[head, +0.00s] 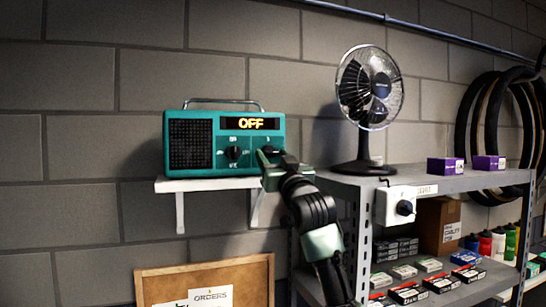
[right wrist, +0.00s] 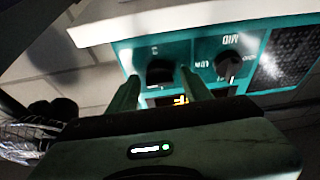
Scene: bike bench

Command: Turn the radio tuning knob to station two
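The teal radio (head: 190,145) sits on a small white wall shelf, with its display (head: 250,123) reading OFF. A dark left knob (head: 233,154) is on its front; it also shows, upside down, in the right wrist view (right wrist: 228,65) beside the marks LOW and MID. The right, tuning knob (right wrist: 160,72) is mostly hidden by my right gripper (head: 268,160) in the head view. In the right wrist view my right gripper (right wrist: 160,80) has its fingers apart, one on each side of the tuning knob, with small gaps showing. Its pointer setting is unclear. My left gripper is out of view.
The white shelf (head: 178,186) is under the radio. To the right, a fan (head: 368,95) stands on a grey rack (head: 430,181), with a switch box (head: 395,206) at its front edge. A cork board (head: 165,287) is below.

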